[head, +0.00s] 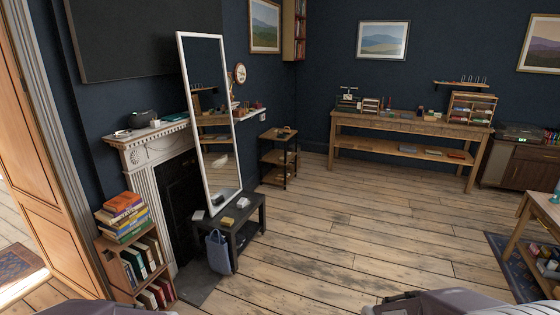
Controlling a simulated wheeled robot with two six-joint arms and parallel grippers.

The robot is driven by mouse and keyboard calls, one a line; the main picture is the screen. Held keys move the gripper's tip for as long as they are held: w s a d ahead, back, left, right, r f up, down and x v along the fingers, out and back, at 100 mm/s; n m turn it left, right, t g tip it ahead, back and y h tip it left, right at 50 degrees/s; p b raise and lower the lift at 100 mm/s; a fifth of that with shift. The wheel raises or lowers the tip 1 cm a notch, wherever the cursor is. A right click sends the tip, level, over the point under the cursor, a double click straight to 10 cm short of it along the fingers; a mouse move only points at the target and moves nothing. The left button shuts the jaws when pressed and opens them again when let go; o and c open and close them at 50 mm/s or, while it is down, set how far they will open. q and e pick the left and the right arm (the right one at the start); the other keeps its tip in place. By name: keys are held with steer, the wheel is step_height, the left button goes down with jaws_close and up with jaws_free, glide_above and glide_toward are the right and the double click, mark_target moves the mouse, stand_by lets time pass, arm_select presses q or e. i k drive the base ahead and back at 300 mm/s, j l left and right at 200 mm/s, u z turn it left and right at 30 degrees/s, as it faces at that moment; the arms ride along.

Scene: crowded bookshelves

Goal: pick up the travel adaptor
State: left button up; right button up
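I cannot pick out the travel adaptor for certain. Other small objects sit on the mantelpiece (160,130) and on the long wooden table (410,122) at the back, also too small to name. Grey parts of my own body show at the bottom edge. Neither gripper's fingers are in view.
A tall white-framed mirror (184,95) leans by the fireplace. A small bookcase (110,262) stands at the left, with books stacked on top. A blue bag (218,252) hangs at the bench. A small shelf stand (278,158) is farther back. The middle wooden floor (345,220) is clear.

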mark_target(242, 202)
steer(key=i+l+z, duration=0.35)
steer(key=i, duration=1)
steer(key=i+l+z, duration=0.1)
steer(key=i+z, duration=0.25)
steer(key=i, duration=1)
steer(key=i+j+u, duration=0.2)
steer(key=i+u, duration=1.1)
steer(key=i+l+u, duration=0.25)
steer(key=u, duration=0.15)
steer(key=i+l+u, duration=0.45)
steer(key=i+u, duration=0.35)
steer(key=i+l+u, duration=0.15)
steer(key=i+u, duration=0.2)
